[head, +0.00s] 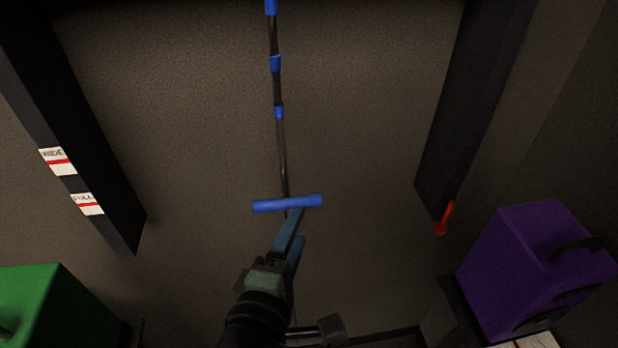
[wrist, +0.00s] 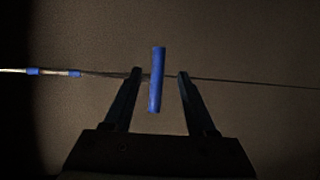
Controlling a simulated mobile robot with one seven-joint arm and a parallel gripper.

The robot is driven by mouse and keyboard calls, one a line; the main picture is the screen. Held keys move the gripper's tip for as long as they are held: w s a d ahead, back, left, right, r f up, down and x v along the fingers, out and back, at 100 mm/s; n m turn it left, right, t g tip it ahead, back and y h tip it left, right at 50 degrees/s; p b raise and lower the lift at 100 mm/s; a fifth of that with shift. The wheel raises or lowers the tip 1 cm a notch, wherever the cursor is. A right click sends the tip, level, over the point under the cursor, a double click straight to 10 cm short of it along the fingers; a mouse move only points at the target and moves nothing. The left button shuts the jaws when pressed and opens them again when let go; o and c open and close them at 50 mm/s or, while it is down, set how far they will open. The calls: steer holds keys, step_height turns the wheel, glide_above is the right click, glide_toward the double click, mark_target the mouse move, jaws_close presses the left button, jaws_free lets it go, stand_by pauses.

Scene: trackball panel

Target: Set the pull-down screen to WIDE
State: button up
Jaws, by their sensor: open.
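A blue bar handle (head: 287,203) hangs crosswise at the lower end of a thin dark cord or rod (head: 281,150) that carries several blue bands. My gripper (head: 297,226) reaches up from below to the handle. In the wrist view the handle (wrist: 157,88) stands between the two spread fingers of my gripper (wrist: 160,72), with a gap visible on each side. A WIDE label (head: 57,161) with a red line is on the dark left post, and a FULL label (head: 87,204) is below it. No screen cloth can be made out.
The dark left post (head: 95,130) and dark right post (head: 470,100) flank the handle. A red lever (head: 444,220) is at the right post's lower end. A green box (head: 50,305) is lower left, a purple box (head: 530,260) lower right. Space beside the handle is clear.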

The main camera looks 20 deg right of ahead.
steer(key=p+x, duration=0.3)
steer(key=x, duration=0.8)
steer(key=shift+w, duration=0.35)
steer(key=shift+r, duration=0.1)
jaws_close()
stand_by(0.8)
